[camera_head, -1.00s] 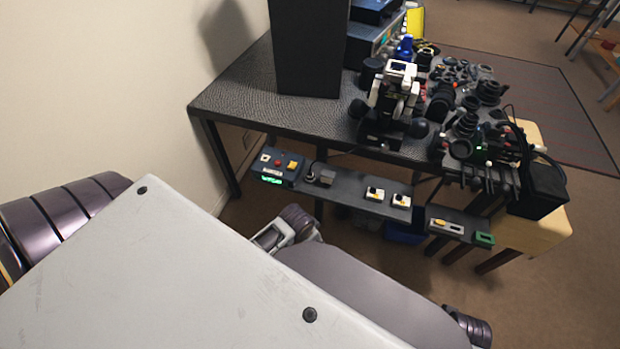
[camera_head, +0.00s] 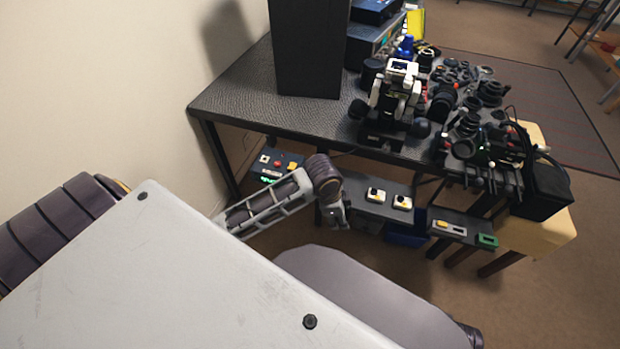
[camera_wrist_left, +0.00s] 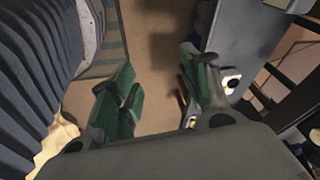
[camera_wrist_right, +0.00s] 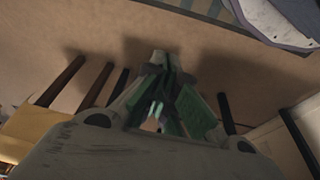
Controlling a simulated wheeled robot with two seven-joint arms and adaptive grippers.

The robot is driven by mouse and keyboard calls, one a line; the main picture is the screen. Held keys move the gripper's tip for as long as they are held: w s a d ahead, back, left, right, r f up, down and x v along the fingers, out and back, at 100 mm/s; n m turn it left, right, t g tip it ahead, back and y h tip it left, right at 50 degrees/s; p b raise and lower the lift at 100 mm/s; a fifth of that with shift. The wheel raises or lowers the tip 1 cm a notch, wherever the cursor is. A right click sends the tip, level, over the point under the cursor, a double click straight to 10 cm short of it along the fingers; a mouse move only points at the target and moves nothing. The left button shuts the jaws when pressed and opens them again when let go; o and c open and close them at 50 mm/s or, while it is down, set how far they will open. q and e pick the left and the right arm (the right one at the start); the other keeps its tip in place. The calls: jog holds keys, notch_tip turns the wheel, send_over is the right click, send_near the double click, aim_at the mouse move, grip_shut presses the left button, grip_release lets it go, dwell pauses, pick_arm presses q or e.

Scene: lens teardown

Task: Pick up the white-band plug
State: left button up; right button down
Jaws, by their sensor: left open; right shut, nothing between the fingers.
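I cannot make out which part is the white-band plug. Two small white pieces with dark and yellow spots, a left one (camera_head: 376,195) and a right one (camera_head: 402,202), sit on the dark ledge (camera_head: 357,211) below the table front. My left gripper (camera_head: 335,214) hangs at that ledge, left of them. In the left wrist view my left gripper (camera_wrist_left: 160,98) is open, with a white piece (camera_wrist_left: 231,84) beyond its right finger and a small yellow-and-white bit (camera_wrist_left: 191,122) by that finger. My right gripper (camera_wrist_right: 160,90) is shut and empty over the floor. It is not visible in the head view.
A button panel (camera_head: 278,165) is partly covered by my left forearm. A lower ledge at right holds a yellow piece (camera_head: 442,224) and a green piece (camera_head: 487,240). The table (camera_head: 240,105) carries a black box (camera_head: 308,50) and crowded lens parts. A blue bin (camera_head: 405,236) is below.

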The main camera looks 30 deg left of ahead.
pick_arm(q)
jog(key=w+a+r+m+g+y, duration=0.1)
jog(key=w+a+r+m, duration=0.2)
jog(key=w+a, duration=0.3)
jog(key=w+a+r+m+g+y, duration=0.1)
jog(key=w+a+r+m, duration=0.3)
jog(key=a, duration=0.8)
jog(key=shift+w+r+m, duration=0.3)
jog(key=shift+w+r, duration=0.5)
jog(key=shift+w, duration=0.2)
pick_arm(e)
jog(key=s+d+f, duration=0.1)
jog(key=s+f, duration=0.4)
jog(key=f, duration=0.6)
jog(key=s+d+f, duration=0.2)
jog(key=s+f, duration=0.3)
jog(key=f, duration=0.7)
jog(key=shift+s+d+f, duration=0.15)
jog(key=shift+s, duration=0.15)
pick_arm(q)
notch_tip(320, 180, down, 7)
jog(key=shift+f+b, duration=0.2)
jog(key=shift+b, duration=0.5)
jog(key=shift+f, duration=0.55)
pick_arm(e)
jog(key=shift+g, duration=0.3)
jog(key=shift+w+a+r, duration=1.25)
jog(key=shift+w+r, duration=0.05)
jog(key=shift+r, duration=0.2)
